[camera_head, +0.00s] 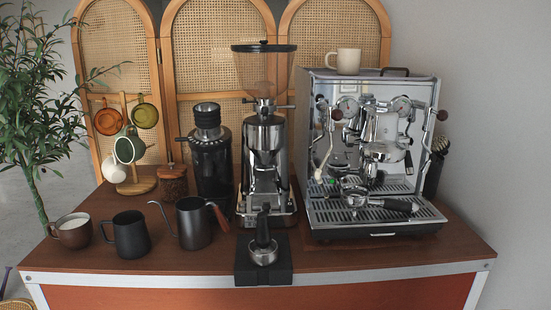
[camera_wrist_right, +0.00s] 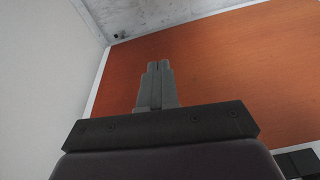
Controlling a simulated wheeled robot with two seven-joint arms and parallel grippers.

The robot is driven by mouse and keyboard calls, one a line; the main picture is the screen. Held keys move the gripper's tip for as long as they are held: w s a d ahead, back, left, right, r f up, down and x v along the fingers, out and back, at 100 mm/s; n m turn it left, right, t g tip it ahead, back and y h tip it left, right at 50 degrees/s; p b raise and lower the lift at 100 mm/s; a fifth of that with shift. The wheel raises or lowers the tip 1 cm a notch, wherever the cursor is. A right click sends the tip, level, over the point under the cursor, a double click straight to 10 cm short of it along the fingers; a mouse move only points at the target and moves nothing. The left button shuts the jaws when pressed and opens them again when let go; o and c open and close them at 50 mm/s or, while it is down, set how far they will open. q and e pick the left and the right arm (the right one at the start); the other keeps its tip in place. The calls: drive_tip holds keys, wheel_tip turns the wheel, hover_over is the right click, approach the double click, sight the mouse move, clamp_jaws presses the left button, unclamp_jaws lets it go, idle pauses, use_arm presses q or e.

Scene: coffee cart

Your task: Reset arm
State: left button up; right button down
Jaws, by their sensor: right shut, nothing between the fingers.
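My right gripper (camera_wrist_right: 158,68) shows in the right wrist view with its two fingers together, shut and empty. It points toward an orange-brown panel (camera_wrist_right: 215,75) with a pale edge, and nothing is between the fingers. Neither of my grippers shows in the head view. My left gripper is not in any view.
The cart top (camera_head: 180,262) holds an espresso machine (camera_head: 370,215) with a cup (camera_head: 348,61) on it, a grinder (camera_head: 265,150), a tamper (camera_head: 263,245) on a black mat, a kettle (camera_head: 194,225), a black jug (camera_head: 131,236) and a brown cup (camera_head: 74,231).

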wheel_tip(320, 180, up, 18)
drive_tip(key=s+n+g+p, duration=0.1)
drive_tip(key=s+p, duration=0.1)
drive_tip(key=p, duration=1.8)
drive_tip(key=shift+s+a, duration=0.2)
drive_tip(key=shift+a, duration=0.1)
